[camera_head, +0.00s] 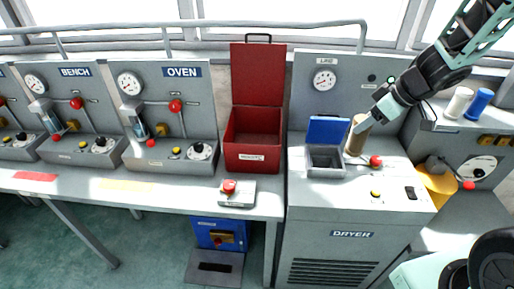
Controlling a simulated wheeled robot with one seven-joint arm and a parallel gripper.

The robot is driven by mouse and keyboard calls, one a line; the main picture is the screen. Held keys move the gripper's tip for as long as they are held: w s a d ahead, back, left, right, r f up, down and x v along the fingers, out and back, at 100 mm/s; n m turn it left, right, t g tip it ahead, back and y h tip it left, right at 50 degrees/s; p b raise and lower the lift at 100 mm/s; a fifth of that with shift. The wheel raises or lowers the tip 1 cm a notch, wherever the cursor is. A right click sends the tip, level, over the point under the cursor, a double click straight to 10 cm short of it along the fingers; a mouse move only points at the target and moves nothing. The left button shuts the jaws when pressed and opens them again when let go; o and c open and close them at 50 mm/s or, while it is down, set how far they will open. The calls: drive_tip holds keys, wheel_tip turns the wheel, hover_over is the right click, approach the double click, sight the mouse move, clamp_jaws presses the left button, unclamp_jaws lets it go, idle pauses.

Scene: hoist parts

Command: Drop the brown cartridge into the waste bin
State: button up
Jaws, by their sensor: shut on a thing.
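The brown cartridge (357,138) is upright over the grey dryer (335,255), just right of a small open box with a blue lid (327,131). My gripper (367,118) reaches in from the upper right and is shut on the cartridge's upper part. I cannot tell whether the cartridge's base touches the dryer top. A red box (251,158) with its lid raised stands open on the bench to the left; it may be the waste bin, but its label is too small to read.
A red lever knob (375,161) is close to the right of the cartridge. White (458,103) and blue (479,104) cylinders stand on the right-hand ledge. A grey box with a red button (237,193) sits before the red box. A yellow part (437,185) is right of the dryer.

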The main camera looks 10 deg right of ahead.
drive_tip(key=w+a+f+m+h, duration=0.1)
drive_tip(key=w+a+m, duration=0.2)
drive_tip(key=w, duration=0.3)
drive_tip(key=w+a+f+m+t+h, duration=0.1)
drive_tip(key=w+a+f+m+h, duration=0.1)
drive_tip(key=w+m, duration=0.2)
drive_tip(key=shift+w+a+h, duration=0.3)
drive_tip(key=shift+w+a, duration=0.1)
drive_tip(key=shift+w, duration=0.7)
drive_tip(key=shift+w+f+t, duration=0.1)
drive_tip(key=shift+f+t, duration=0.05)
drive_tip(key=shift+t, duration=0.15)
drive_tip(key=shift+m, duration=0.3)
